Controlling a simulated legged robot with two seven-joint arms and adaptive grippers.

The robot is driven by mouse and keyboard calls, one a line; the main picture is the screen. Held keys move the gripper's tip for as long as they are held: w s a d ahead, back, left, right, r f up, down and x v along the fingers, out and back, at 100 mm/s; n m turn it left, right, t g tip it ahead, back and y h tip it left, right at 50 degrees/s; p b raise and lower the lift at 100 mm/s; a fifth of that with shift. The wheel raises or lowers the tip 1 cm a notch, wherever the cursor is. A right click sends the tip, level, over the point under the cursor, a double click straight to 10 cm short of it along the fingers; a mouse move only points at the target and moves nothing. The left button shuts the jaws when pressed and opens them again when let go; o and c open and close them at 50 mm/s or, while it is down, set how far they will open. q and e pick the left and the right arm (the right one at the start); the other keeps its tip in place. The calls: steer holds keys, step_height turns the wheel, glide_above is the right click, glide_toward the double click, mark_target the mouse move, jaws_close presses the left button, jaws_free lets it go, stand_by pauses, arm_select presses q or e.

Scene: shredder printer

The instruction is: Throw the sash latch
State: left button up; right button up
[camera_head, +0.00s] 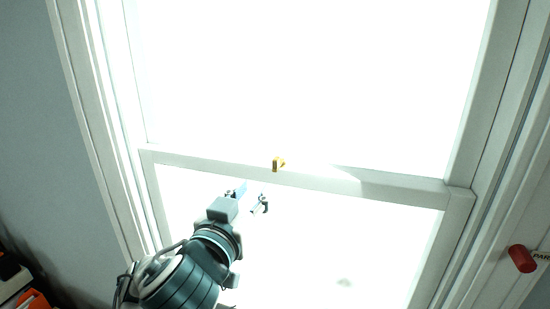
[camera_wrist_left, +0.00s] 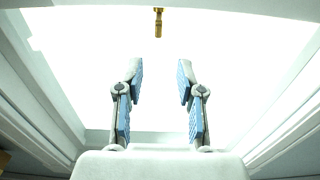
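The sash latch (camera_head: 278,163) is a small brass piece on the white meeting rail of the window, near the middle of the head view. It also shows at the top centre of the left wrist view (camera_wrist_left: 158,20), beyond my fingertips. My left gripper (camera_head: 251,198) is below and a little left of the latch in the head view, apart from it. In the left wrist view its two blue-padded fingers (camera_wrist_left: 160,75) are spread with nothing between them. My right gripper is in neither view.
The white window frame (camera_head: 455,205) surrounds bright panes above and below the rail (camera_head: 385,190). A red cylindrical object (camera_head: 521,258) beside a partly visible label sits at the right edge. Orange and dark items (camera_head: 32,299) stand at the lower left. The space between gripper and latch looks clear.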

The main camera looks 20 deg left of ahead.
mark_target(275, 163)
arm_select(q)
steer(key=w+p, duration=0.1)
steer(key=w, duration=0.3)
steer(key=w+p, duration=0.1)
steer(key=w, duration=0.3)
steer(key=w+p, duration=0.1)
steer(key=w, duration=0.3)
steer(key=shift+w+d+r+p, duration=0.1)
steer(key=shift+w+d+p, duration=0.1)
steer(key=shift+d+p, duration=0.15)
steer(key=shift+w, duration=0.7)
